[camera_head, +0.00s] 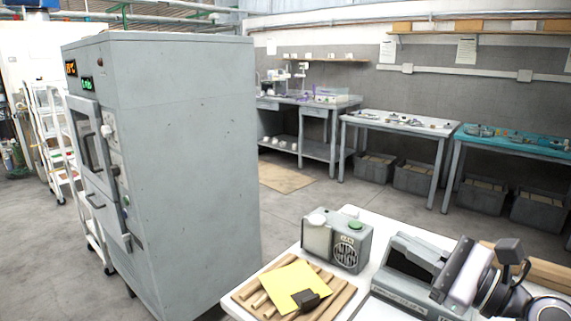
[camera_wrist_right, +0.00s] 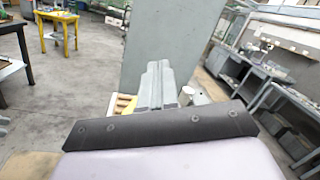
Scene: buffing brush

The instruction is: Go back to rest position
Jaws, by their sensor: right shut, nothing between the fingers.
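My right gripper (camera_head: 400,262) is at the lower right of the head view, over or close beside a white table, and its pale arm comes in from the right edge. In the wrist view its grey fingers (camera_wrist_right: 156,85) are together, with nothing seen between them. They point toward the tall grey cabinet. My left gripper is in neither view. No mark of a rest position shows.
A grey device with a white cylinder (camera_head: 345,240) and a wooden rack with a yellow sheet (camera_head: 290,284) are left of the gripper. The tall grey cabinet (camera_head: 180,150) stands further left. Workbenches (camera_head: 395,121) line the back wall. Open floor lies between.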

